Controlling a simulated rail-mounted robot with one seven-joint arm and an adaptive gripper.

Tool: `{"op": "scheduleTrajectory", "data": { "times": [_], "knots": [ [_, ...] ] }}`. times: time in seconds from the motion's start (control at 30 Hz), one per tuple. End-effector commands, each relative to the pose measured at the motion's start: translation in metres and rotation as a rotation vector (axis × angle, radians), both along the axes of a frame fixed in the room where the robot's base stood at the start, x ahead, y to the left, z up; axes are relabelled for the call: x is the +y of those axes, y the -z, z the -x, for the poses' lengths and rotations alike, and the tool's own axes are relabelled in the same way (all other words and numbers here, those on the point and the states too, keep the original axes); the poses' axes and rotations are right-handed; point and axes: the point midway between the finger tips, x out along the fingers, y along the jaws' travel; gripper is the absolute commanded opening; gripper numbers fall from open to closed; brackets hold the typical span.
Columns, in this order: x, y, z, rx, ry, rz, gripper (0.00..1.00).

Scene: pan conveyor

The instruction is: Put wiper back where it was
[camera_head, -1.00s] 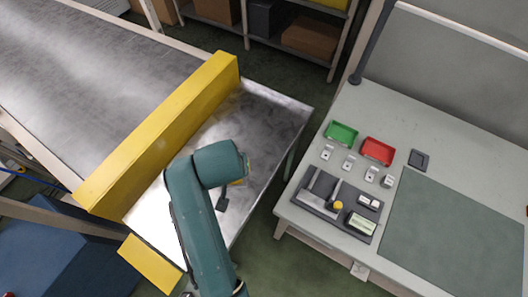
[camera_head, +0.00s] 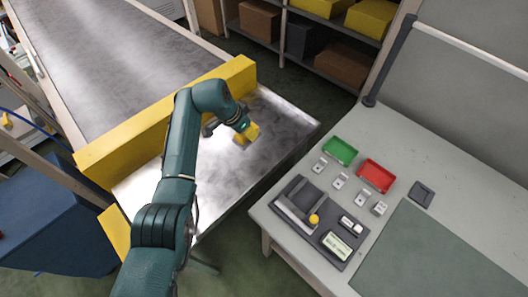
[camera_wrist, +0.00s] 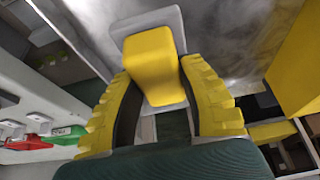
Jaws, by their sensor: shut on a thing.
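The wiper is a yellow block (camera_wrist: 155,65) on a flat grey pad (camera_wrist: 172,22). In the wrist view it sits between the two ribbed yellow fingers of my gripper (camera_wrist: 156,80), which is shut on it. In the head view my gripper (camera_head: 249,133) is over the shiny metal pan (camera_head: 275,105), beyond the yellow barrier's near side; the wiper is small there and hard to separate from the yellow fingers. The dark tool tray (camera_head: 338,261) lies on the pale workbench (camera_head: 440,160) to the right, apart from my gripper.
The tray holds a yellow-knobbed tool (camera_head: 313,219) and a labelled box (camera_head: 337,246). Green (camera_head: 340,151) and red (camera_head: 376,175) bins and several small pale pieces stand behind it. The yellow barrier (camera_head: 130,148) borders the pan. A floor gap separates pan and bench.

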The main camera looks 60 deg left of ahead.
Motion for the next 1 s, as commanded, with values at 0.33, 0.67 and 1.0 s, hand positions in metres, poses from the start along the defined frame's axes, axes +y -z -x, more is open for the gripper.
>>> {"op": "scheduleTrajectory", "data": {
  "times": [0.33, 0.67, 1.0],
  "knots": [
    [-0.002, 0.069, -0.001, 0.001, 0.000, 0.004, 0.06],
    [-0.001, 0.079, -0.001, 0.000, 0.001, 0.000, 0.06],
    [-0.002, 0.082, -0.001, 0.001, 0.000, 0.001, 0.62]
  ]
}}
